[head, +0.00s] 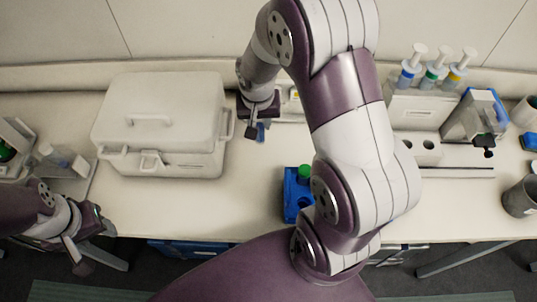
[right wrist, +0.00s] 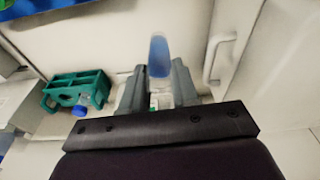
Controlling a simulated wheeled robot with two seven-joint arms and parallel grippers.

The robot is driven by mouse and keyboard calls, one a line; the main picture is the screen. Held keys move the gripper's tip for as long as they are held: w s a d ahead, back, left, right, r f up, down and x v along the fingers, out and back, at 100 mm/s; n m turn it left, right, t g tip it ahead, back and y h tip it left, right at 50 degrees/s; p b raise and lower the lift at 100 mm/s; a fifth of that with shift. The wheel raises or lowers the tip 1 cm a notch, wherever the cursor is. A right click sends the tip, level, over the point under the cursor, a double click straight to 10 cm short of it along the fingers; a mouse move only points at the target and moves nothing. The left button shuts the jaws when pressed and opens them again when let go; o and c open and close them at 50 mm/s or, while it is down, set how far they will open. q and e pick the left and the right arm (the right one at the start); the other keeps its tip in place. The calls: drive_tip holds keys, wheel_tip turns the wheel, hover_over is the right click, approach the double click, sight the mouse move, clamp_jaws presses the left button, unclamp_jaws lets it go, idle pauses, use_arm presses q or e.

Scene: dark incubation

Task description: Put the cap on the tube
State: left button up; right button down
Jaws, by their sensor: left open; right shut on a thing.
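My right gripper (head: 256,126) is above the bench, just right of the white case. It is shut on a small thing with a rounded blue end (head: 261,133). In the right wrist view the blue end (right wrist: 159,57) sticks out past the fingers, with a clear part between them; I cannot tell whether it is the tube or the cap. A blue rack (head: 291,196) with a green-topped item (head: 305,171) stands near the bench's front edge, partly behind my right arm. My left gripper (head: 92,246) is open and empty at lower left, by the bench's front edge.
The white case (head: 160,115) stands left of my right gripper. A green rack (right wrist: 78,90) with a blue-topped item shows in the right wrist view. Several pipettes (head: 433,66) stand at back right. The bench between case and blue rack is clear.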

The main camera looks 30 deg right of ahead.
drive_tip(key=shift+s+d+f, duration=0.1)
drive_tip(key=shift+s+f, duration=0.3)
drive_tip(key=shift+s, duration=0.3)
drive_tip(key=shift+g, duration=0.3)
drive_tip(key=f, duration=0.6)
drive_tip(key=f+p, duration=0.1)
drive_tip(key=f, duration=0.2)
drive_tip(key=shift+a, duration=0.3)
drive_tip(key=shift+d+f, duration=0.1)
drive_tip(key=shift+f, duration=0.25)
drive_tip(key=shift+w+a+f, duration=0.1)
drive_tip(key=shift+w+a, duration=0.05)
drive_tip(key=shift+a, duration=0.05)
drive_tip(key=c, duration=1.2)
unclamp_jaws()
drive_tip(key=o, duration=0.4)
drive_tip(key=shift+d, duration=0.1)
drive_tip(key=shift+c, duration=0.2)
